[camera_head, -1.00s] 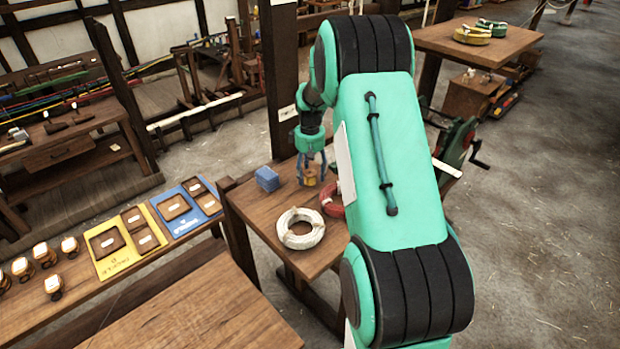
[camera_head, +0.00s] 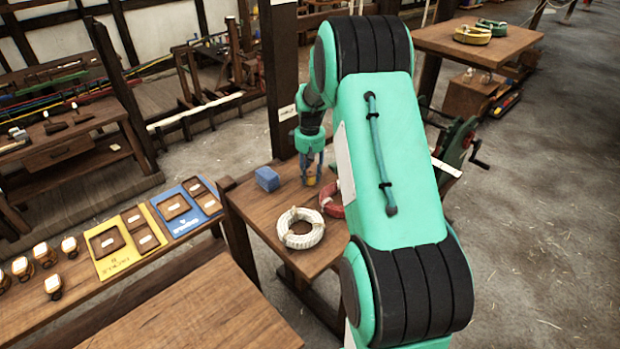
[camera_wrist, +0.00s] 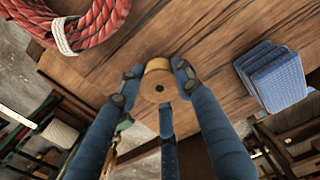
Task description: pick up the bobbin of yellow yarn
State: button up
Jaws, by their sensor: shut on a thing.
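The bobbin of yellow yarn (camera_wrist: 157,82) is between the fingertips of my gripper (camera_wrist: 158,78) in the wrist view. It shows as a tan-yellow spool with a dark hole in its round end. The blue fingers are shut on it from either side, and a third finger lies below it. In the head view my gripper (camera_head: 311,180) points down at the small wooden table (camera_head: 255,210), with a bit of the bobbin showing between the fingers. I cannot tell whether the bobbin still touches the tabletop.
A blue block-like stack (camera_head: 267,179) stands left of my gripper. A white rope coil (camera_head: 300,242) lies nearer, and a red rope coil (camera_head: 331,199) is partly hidden by my arm. Yellow (camera_head: 121,243) and blue (camera_head: 188,207) boards lie on the bench at left.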

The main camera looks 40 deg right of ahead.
aim_at(310, 172)
jog(key=shift+r+b, duration=0.3)
jog(key=shift+r, duration=4.75)
